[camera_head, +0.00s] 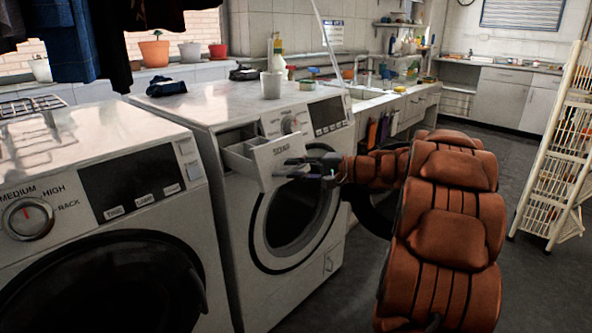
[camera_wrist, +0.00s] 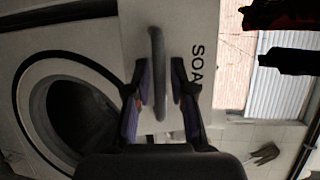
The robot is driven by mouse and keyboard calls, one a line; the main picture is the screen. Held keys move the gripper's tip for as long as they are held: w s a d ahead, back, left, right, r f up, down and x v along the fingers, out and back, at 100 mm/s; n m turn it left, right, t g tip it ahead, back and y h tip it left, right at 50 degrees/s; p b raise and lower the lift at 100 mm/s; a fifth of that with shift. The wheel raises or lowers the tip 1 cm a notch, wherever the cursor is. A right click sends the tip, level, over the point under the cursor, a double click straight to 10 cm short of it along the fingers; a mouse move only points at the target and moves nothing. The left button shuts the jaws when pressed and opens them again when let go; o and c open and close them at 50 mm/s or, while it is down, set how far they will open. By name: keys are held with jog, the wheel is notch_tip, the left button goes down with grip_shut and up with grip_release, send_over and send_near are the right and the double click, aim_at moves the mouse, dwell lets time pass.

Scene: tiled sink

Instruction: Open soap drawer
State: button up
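The white soap drawer (camera_head: 280,157) sticks out of the top left of the second washing machine (camera_head: 214,117), and its inside shows from above. My gripper (camera_head: 298,168) is at the drawer's front face. In the wrist view, the drawer front (camera_wrist: 190,25) bears dark letters, partly cut off, and a dark bar handle (camera_wrist: 157,60). My gripper's fingers (camera_wrist: 160,85) stand on either side of this handle. The left finger is close to the handle; a narrow gap shows at the right finger. Whether either finger touches it is hard to tell.
The round door (camera_head: 295,215) of this machine lies below the drawer. Another machine (camera_head: 95,190) stands at the near left. A cup (camera_head: 270,85) and bottles stand on top.

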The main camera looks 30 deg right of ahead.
grip_shut()
jog(key=shift+s, duration=0.1)
dwell(0.6)
